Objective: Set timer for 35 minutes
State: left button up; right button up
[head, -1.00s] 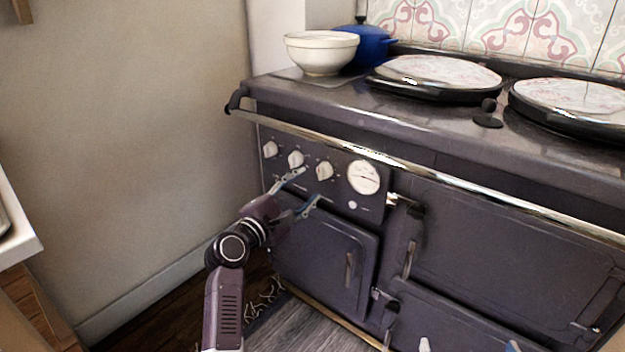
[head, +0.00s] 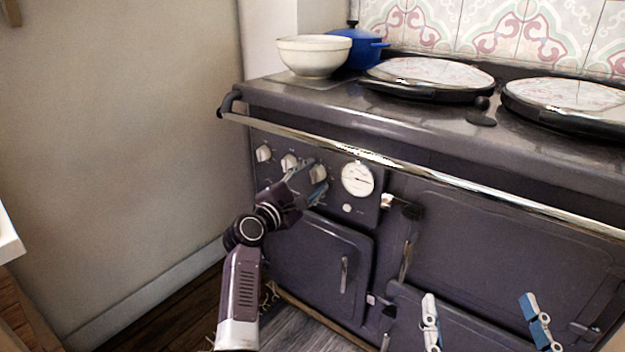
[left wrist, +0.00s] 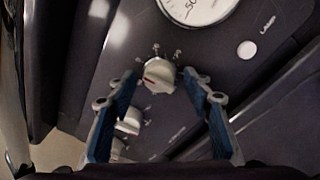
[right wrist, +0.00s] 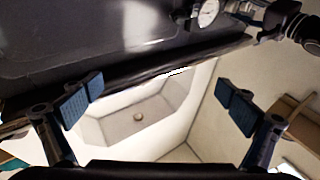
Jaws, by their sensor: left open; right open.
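The cooker's control panel (head: 330,203) carries three white knobs in a row and a round dial (head: 357,179). My left gripper (head: 308,182) is open in front of the right-hand knob (head: 318,172), nearest the dial. In the left wrist view this white knob (left wrist: 158,76) with a red mark lies between the open blue fingertips, with small numbers around it. I cannot tell if either finger touches it. The middle knob (head: 289,162) and left knob (head: 263,153) are free. My right gripper (head: 484,318) is open and empty low in front of the oven doors.
A chrome rail (head: 400,165) runs along the cooker front above the panel. A cream bowl (head: 313,58) and a blue pot (head: 366,47) stand on the cooker top beside round lids (head: 428,78). A wall (head: 140,150) closes off the left side.

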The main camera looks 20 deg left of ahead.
pick_arm(q)
jog(key=shift+c, duration=0.5)
jog(key=c, duration=1)
